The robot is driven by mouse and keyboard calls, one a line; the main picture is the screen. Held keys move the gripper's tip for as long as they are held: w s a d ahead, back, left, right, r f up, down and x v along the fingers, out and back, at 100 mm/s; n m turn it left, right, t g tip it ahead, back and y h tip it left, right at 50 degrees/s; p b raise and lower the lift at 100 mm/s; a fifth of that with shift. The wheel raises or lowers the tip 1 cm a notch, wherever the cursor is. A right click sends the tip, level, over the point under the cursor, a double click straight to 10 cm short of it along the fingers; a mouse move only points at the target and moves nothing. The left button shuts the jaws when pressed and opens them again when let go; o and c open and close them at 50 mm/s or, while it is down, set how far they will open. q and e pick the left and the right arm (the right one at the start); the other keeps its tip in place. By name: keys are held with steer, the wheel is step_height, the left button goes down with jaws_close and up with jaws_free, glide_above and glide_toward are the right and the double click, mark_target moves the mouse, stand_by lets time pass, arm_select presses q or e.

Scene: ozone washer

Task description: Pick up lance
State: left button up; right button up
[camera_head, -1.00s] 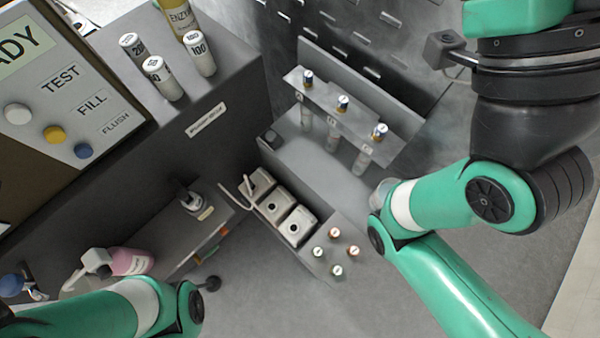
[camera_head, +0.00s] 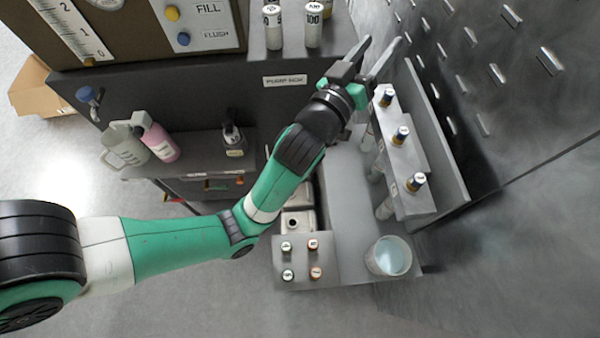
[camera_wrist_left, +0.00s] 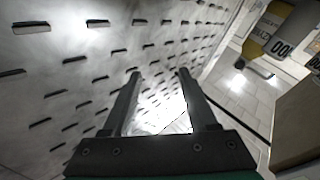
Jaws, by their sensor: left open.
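My left gripper (camera_head: 383,42) is open and empty, raised beside the slotted metal panel at the upper middle of the head view. In the left wrist view its two fingers (camera_wrist_left: 159,76) point toward the panel with nothing between them. I cannot surely pick out the lance in either view. Vials with blue and gold caps (camera_head: 401,135) stand in a tilted rack (camera_head: 420,165), below and right of the gripper. My right gripper is not in view.
The slotted panel (camera_head: 460,60) bounds the right side. A pump box (camera_head: 285,110) carries white bottles (camera_head: 314,25). A beaker (camera_head: 390,256) stands by several small capped vials (camera_head: 301,258).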

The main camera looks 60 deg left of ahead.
arm_select(q)
steer(key=s+a+f+n+g+y+b, duration=0.1)
steer(key=a+f+g, duration=0.1)
steer(key=f, duration=0.7)
steer(key=s+a+f+g+b, duration=0.1)
steer(key=a+f+g+b, duration=0.15)
steer(key=f, duration=0.75)
steer(key=s+a+f+g+b, duration=0.15)
steer(key=s+f, duration=0.25)
steer(key=f, duration=0.4)
steer(key=s+a+f+g+y, duration=0.1)
steer(key=s+a+f+g, duration=0.1)
steer(key=s+f, duration=0.45)
steer(key=s+a+f+g+b, duration=0.1)
steer(key=s+a+f+g, duration=0.15)
steer(key=f, duration=0.75)
steer(key=shift+t, duration=0.55)
steer(key=b+x, duration=0.3)
steer(key=x, duration=0.4)
steer(key=shift+r+b, duration=0.1)
steer(key=shift+b, duration=0.25)
steer(key=shift+w+a, duration=0.2)
steer(key=shift+s+d, duration=0.1)
jaws_close()
